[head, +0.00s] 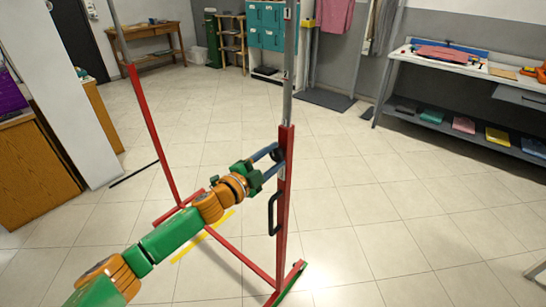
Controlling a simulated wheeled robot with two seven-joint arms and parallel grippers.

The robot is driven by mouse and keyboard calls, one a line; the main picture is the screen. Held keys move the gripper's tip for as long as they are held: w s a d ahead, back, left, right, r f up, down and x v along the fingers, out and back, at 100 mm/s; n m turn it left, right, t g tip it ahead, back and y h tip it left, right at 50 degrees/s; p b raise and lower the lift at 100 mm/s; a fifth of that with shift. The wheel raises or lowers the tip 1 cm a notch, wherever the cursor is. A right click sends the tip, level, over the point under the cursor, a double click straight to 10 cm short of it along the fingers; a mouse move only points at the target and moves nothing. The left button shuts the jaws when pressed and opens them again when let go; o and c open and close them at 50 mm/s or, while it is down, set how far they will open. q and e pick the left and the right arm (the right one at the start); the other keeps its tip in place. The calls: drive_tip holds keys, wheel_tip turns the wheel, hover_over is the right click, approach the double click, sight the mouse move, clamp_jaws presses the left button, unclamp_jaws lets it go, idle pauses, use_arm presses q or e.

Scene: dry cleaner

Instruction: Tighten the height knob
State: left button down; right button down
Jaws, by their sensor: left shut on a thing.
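A red rack stand with a grey upper pole rises in front of me; its near red upright (285,200) has a black handle (272,213) on its side. My green and orange left arm reaches in from the lower left. My left gripper (279,158) is at the upper part of this upright, below the top of the red tube, with its two blue-grey fingers shut around the small dark height knob (278,155). The fingers mostly hide the knob, so its turn cannot be seen. My right gripper is not in view.
A second red upright (153,135) stands further back left, joined by low red bars. A white table (398,55) with folded cloths is at the right, a wooden table (150,32) at the back left.

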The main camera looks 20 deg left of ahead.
use_arm(q)
drive_tip(key=m, duration=0.5)
drive_tip(key=shift+f, duration=0.15)
drive_tip(key=shift+m, duration=0.3)
idle(0.4)
drive_tip(key=shift+c, duration=1.6)
unclamp_jaws()
drive_tip(key=shift+s, duration=0.1)
drive_tip(key=b+v, duration=0.2)
drive_tip(key=v, duration=0.5)
